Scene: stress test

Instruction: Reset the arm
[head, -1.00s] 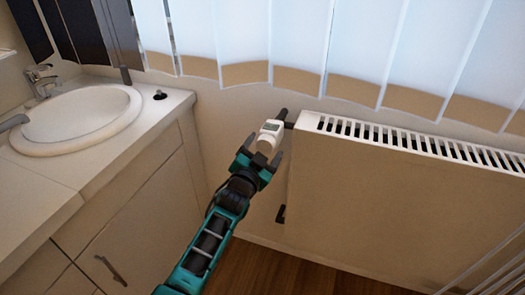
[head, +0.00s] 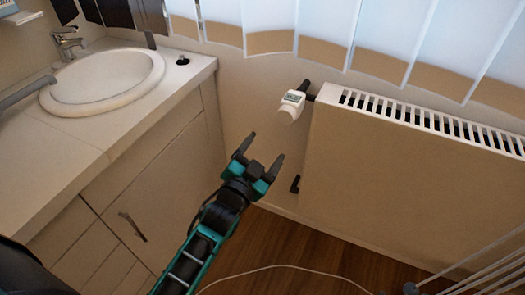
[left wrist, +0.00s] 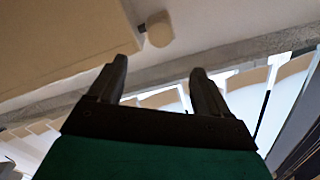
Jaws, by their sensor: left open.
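My left gripper (head: 262,153) is open and empty in the head view, in front of the wall between the cabinet and the radiator. Its two dark fingers point up toward a white radiator thermostat (head: 292,105), which sits at the upper left corner of the radiator. A clear gap separates the fingertips from the thermostat. In the left wrist view the two fingers (left wrist: 160,78) stand apart with nothing between them, and the thermostat (left wrist: 159,30) shows beyond them. My right gripper is not in view.
The radiator (head: 400,180) fills the right side. A cabinet (head: 150,190) with a white sink (head: 105,85) stands at the left. Vertical blinds (head: 320,30) hang behind. A white cable (head: 270,268) lies on the wooden floor, and a wire rack (head: 480,280) shows at lower right.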

